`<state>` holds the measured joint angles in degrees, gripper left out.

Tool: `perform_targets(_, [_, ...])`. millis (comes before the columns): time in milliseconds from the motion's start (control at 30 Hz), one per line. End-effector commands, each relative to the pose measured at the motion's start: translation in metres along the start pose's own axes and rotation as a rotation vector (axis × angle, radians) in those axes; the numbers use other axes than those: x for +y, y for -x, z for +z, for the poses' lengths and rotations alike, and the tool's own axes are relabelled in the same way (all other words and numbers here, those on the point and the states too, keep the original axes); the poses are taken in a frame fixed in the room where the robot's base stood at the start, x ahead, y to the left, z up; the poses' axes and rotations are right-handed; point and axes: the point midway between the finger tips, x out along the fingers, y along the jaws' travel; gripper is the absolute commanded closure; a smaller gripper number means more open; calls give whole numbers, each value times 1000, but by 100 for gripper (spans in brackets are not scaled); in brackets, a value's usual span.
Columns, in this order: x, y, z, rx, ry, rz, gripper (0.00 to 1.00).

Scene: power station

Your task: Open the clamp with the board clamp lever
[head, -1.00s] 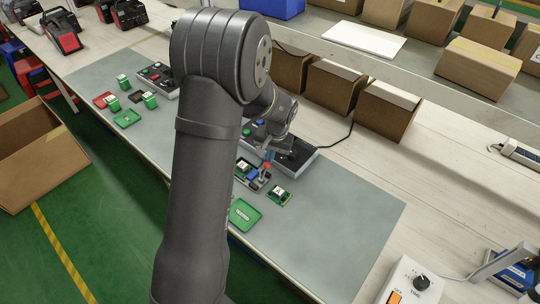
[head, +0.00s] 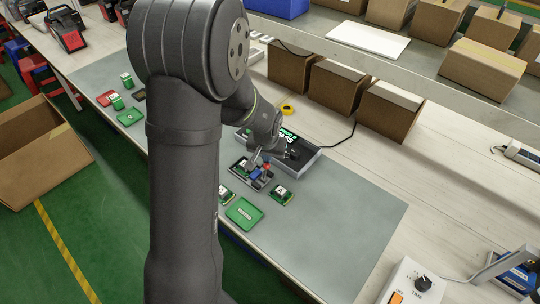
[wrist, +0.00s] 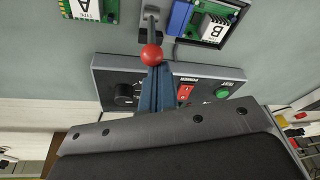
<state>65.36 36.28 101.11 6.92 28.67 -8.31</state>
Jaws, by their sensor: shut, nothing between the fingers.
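The board clamp lever ends in a red ball knob (head: 267,166), which also shows in the wrist view (wrist: 151,54). Its grey metal arm (wrist: 151,20) runs up from the ball in the wrist view. The clamp's blue block (head: 256,175) is beside it, next to a green board marked B (wrist: 216,27). My gripper (head: 254,160) is shut and empty, low over the clamp. In the wrist view its blue-grey fingers (wrist: 155,85) lie close beside or behind the ball. I cannot tell whether they touch it. My arm hides part of the bench.
A control box (wrist: 195,92) with a red switch and green button sits close to my gripper. A loose green board (head: 282,193) and a green tray (head: 244,213) lie near the clamp. The grey mat (head: 345,220) to the right is clear.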

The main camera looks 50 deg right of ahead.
Motion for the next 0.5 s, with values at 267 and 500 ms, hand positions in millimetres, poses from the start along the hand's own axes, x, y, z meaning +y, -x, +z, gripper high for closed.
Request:
perform_targets(267, [-10, 8, 18, -6, -1, -2, 100])
perform_targets(500, [-12, 10, 22, 63, 9, 32, 100])
